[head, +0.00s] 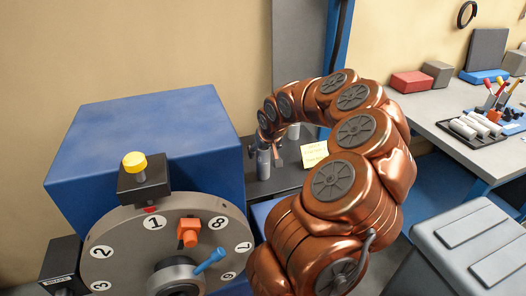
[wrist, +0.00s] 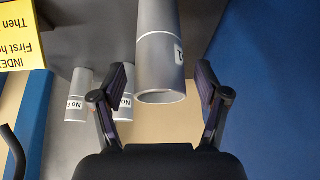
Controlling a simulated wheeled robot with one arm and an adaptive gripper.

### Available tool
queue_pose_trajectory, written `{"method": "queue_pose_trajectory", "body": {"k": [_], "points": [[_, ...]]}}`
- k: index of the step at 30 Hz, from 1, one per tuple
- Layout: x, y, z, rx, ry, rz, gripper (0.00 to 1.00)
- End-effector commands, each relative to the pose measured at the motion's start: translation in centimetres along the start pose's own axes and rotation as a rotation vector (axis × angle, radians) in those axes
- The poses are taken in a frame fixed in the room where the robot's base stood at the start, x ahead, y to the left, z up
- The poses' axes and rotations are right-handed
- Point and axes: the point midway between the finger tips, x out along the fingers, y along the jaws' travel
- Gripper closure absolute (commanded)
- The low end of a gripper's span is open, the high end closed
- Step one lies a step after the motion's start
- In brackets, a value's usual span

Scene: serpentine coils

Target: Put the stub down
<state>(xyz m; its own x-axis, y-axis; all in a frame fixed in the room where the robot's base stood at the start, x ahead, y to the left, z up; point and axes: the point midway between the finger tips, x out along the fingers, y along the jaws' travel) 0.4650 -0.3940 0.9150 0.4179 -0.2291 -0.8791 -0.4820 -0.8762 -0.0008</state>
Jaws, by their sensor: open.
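A grey hollow cylinder, the stub (wrist: 160,62), shows in the wrist view with its open end towards me and a white label reading 1 on its side. My gripper (wrist: 164,84) is open, its fingers on either side of the stub with a narrow gap at each side. In the head view the stub (head: 263,164) appears upright on a dark shelf (head: 286,178) beside the blue cabinet. My gripper (head: 278,150) is small and partly hidden there beside it. Contact under the stub is hard to make out.
Two more labelled grey cylinders (wrist: 79,95) (wrist: 124,106) stand nearby. A yellow note (head: 314,154) is on the shelf's right. The blue cabinet (head: 150,130) with a numbered dial (head: 125,260) stands left. A workbench (head: 440,108) with tools and a grey box (head: 470,245) are right.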

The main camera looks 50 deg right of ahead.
Motion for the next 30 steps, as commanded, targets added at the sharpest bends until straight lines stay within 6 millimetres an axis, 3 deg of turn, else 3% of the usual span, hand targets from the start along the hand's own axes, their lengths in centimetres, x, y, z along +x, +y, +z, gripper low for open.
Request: {"method": "queue_pose_trajectory", "body": {"k": [8, 24, 30], "points": [[-1.8, 0.0, -0.2, 0.001, 0.004, 0.001, 0.26], [-9.4, -0.1, -0.1, -0.001, 0.004, -0.001, 0.26], [-11.4, 0.0, -0.2, 0.001, 0.003, 0.001, 0.26]]}}
